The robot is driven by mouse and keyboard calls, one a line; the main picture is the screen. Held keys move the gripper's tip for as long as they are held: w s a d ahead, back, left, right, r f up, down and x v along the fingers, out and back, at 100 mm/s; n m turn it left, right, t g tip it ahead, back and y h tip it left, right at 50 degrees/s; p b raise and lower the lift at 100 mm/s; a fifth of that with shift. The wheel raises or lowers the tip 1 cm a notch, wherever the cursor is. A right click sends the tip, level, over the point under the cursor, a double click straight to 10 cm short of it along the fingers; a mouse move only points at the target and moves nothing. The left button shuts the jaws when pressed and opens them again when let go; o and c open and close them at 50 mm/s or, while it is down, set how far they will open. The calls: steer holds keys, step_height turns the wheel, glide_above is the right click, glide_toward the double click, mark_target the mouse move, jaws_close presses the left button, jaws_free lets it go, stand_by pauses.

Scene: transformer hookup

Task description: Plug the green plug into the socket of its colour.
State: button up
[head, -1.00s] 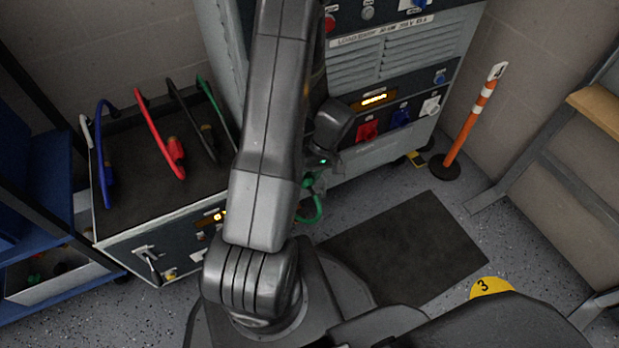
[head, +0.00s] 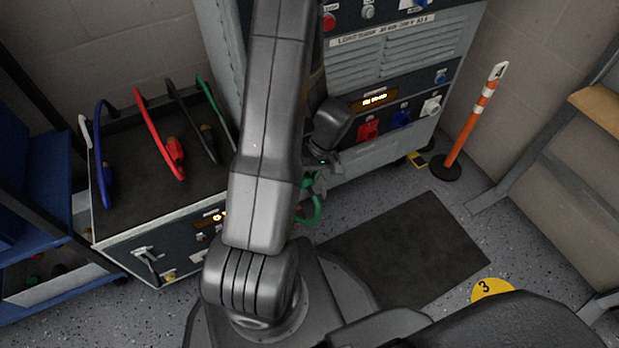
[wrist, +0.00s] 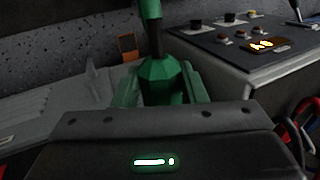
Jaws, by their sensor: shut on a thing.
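The green plug (wrist: 162,80) shows in the wrist view, held between the jaws of my gripper (wrist: 160,92), which is shut on it. A dark piece rises from the plug to a green part at the top of the view. In the head view my gripper (head: 318,180) is partly hidden behind my arm, low in front of the load bank cabinet, with a green cable loop (head: 311,208) hanging below it. The cabinet's lower row shows a red socket (head: 368,129), a blue socket (head: 401,117) and a white socket (head: 431,105). No green socket is visible; my arm hides part of the panel.
A low box (head: 150,222) at left carries blue, red, black and green cables on top. An orange-striped post (head: 470,120) stands right of the cabinet (head: 400,62). A dark mat (head: 405,250) lies on open floor. A ladder-like frame (head: 560,150) stands at far right.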

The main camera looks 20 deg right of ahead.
steer(key=shift+w+r+b, duration=0.25)
steer(key=shift+w+b, duration=0.05)
steer(key=shift+w, duration=0.2)
stand_by(0.5)
steer(key=shift+a+f+b, duration=0.1)
steer(key=shift+a+b, duration=0.05)
steer(key=shift+b, duration=0.5)
stand_by(1.2)
